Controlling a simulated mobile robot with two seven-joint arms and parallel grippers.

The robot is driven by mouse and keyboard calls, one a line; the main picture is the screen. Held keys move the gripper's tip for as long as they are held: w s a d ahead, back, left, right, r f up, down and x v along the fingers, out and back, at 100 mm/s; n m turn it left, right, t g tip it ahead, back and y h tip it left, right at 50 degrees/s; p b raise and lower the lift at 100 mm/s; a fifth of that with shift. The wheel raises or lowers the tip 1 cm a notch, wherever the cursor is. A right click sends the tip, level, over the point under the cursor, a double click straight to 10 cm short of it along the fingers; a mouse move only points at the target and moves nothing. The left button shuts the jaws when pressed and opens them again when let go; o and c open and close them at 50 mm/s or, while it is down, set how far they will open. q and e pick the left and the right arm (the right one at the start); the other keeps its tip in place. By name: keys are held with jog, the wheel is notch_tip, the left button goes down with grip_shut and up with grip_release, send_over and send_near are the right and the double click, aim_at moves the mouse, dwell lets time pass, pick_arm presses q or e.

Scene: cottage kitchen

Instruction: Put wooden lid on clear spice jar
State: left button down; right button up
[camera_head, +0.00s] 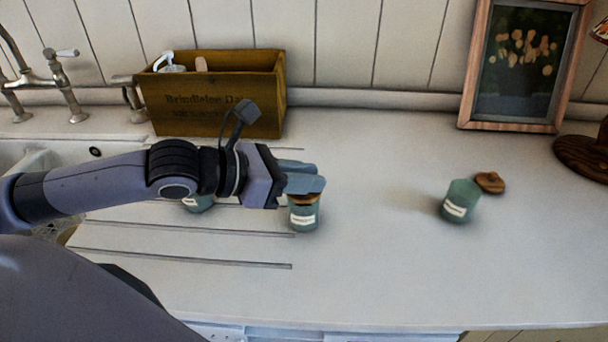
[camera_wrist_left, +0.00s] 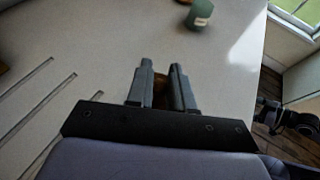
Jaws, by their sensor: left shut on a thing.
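A small green-tinted jar (camera_head: 304,216) with a white label stands upright on the counter. A wooden lid (camera_head: 303,199) shows at its top, directly under my left gripper (camera_head: 305,183). The gripper is shut on this lid; its brown wood shows between the fingers (camera_wrist_left: 161,84) in the left wrist view. I cannot tell whether the lid is fully seated. A second green jar (camera_head: 461,200) stands open to the right, and it also shows in the left wrist view (camera_wrist_left: 199,13). A loose wooden lid (camera_head: 490,182) lies beside it.
Another green jar (camera_head: 198,203) is partly hidden behind my left forearm. A wooden box (camera_head: 212,105) stands at the back left, near the tap (camera_head: 62,82) and sink. A framed picture (camera_head: 524,62) leans at the back right. The counter's front middle is clear.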

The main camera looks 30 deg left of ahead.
pick_arm(q)
jog(key=shift+p, duration=0.35)
jog(key=shift+r+p, duration=0.1)
jog(key=shift+p, duration=0.2)
dwell(0.5)
dwell(0.5)
jog(key=shift+r+p, duration=0.65)
jog(key=shift+p, duration=0.35)
jog(key=shift+p, duration=0.35)
dwell(0.9)
jog(key=shift+r, duration=0.15)
